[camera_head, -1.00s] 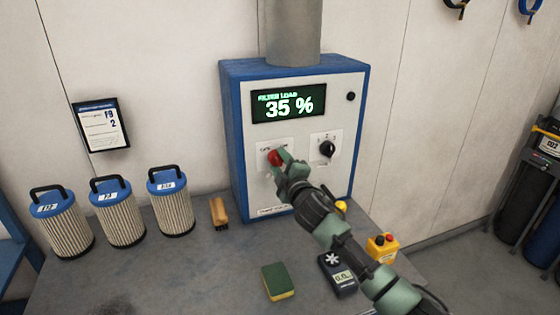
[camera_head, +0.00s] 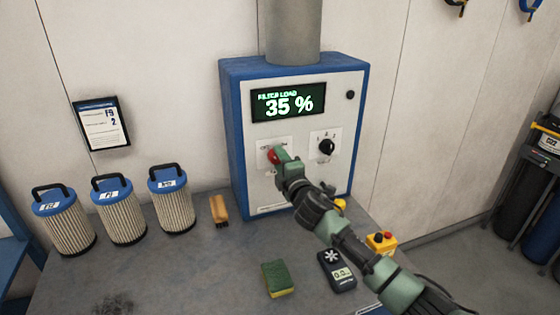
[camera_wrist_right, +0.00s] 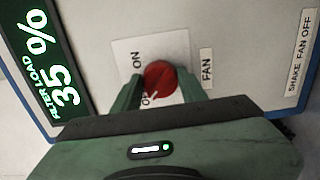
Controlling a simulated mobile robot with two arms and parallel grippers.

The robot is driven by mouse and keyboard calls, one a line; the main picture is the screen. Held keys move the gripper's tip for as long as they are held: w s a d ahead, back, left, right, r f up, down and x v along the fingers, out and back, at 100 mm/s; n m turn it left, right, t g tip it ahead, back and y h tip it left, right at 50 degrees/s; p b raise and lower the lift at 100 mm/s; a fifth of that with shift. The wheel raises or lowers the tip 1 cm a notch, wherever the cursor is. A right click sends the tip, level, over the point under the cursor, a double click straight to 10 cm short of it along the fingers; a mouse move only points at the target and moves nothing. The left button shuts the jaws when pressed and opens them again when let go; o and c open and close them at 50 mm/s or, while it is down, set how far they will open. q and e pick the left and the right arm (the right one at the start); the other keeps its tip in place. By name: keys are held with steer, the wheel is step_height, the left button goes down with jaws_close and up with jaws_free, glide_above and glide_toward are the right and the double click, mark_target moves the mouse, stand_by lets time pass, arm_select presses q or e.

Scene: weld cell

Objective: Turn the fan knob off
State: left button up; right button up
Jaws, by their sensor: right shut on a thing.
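The fan knob (camera_head: 273,156) is a round red knob on a white plate on the front of the blue and light grey filter unit (camera_head: 236,140). In the right wrist view the red knob (camera_wrist_right: 162,78) sits between the two green fingers of my right gripper (camera_wrist_right: 160,90), which is shut on it. An ON label shows above the knob, and a second label beginning with O is partly hidden by a finger. A light mark shows on the knob's lower edge; its exact setting is hard to tell. My left gripper is not in view.
A black selector knob (camera_head: 326,147) is to the right of the fan knob, below the display (camera_head: 288,102) reading 35 %. Several filter cartridges (camera_head: 119,215), a brush (camera_head: 219,211), a sponge (camera_head: 278,279) and a meter (camera_head: 337,271) stand or lie on the bench.

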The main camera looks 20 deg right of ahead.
steer(key=shift+f, duration=0.15)
steer(key=o, duration=1.4)
steer(key=shift+c, duration=0.2)
steer(key=s+b, duration=0.1)
steer(key=s, duration=0.6)
steer(key=shift+s+b, duration=0.4)
steer(key=shift+d, duration=0.15)
